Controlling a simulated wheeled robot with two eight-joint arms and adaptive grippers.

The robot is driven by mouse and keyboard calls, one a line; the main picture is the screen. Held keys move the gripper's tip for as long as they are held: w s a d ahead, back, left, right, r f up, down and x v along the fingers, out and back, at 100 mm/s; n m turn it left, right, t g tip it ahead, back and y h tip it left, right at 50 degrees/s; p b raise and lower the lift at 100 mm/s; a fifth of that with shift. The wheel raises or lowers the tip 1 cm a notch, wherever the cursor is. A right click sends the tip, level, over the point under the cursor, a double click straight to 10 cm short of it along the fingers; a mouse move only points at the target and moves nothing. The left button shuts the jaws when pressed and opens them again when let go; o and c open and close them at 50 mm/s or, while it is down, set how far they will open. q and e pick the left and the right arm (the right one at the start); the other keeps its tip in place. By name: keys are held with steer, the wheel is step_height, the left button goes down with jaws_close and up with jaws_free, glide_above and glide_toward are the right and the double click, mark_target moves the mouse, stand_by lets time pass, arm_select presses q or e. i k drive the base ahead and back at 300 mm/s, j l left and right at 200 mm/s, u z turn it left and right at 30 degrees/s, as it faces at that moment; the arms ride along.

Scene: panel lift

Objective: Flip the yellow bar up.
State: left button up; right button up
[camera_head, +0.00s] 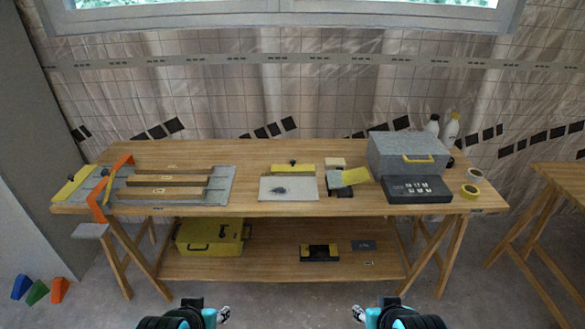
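A yellow bar (292,171) with a dark knob lies along the back edge of a light grey plate (302,187) in the middle of the workbench. Other yellow bar-like pieces show too: one (72,187) at the bench's left end, and a tilted yellow block (355,176) right of the plate. I cannot tell which one the task means. My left gripper (224,314) and my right gripper (358,313) are at the bottom of the head view, in front of the bench and away from everything. Their fingers are too small to tell open from shut.
The wooden workbench (250,208) holds an orange clamp (108,185), a grey slotted panel (218,187), a grey box (408,155), a black keypad box (417,189) and tape rolls (470,191). A yellow toolbox (210,237) is on the lower shelf. Floor before the bench is clear.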

mark_target(292, 167)
steer(key=i+l+u, duration=0.1)
steer(key=u, duration=0.9)
steer(key=i+l+u, duration=0.1)
steer(key=l+u, duration=0.3)
steer(key=l, duration=0.2)
steer(key=l+u, duration=0.35)
steer(key=l, duration=0.2)
steer(key=k+l+u, duration=0.1)
steer(key=l+u, duration=0.3)
steer(key=l, duration=0.15)
steer(key=k+l, duration=0.1)
steer(key=l, duration=0.4)
steer(key=k+l, duration=0.1)
steer(key=l, duration=0.4)
steer(key=k+l+u, duration=0.1)
steer(key=l, duration=0.4)
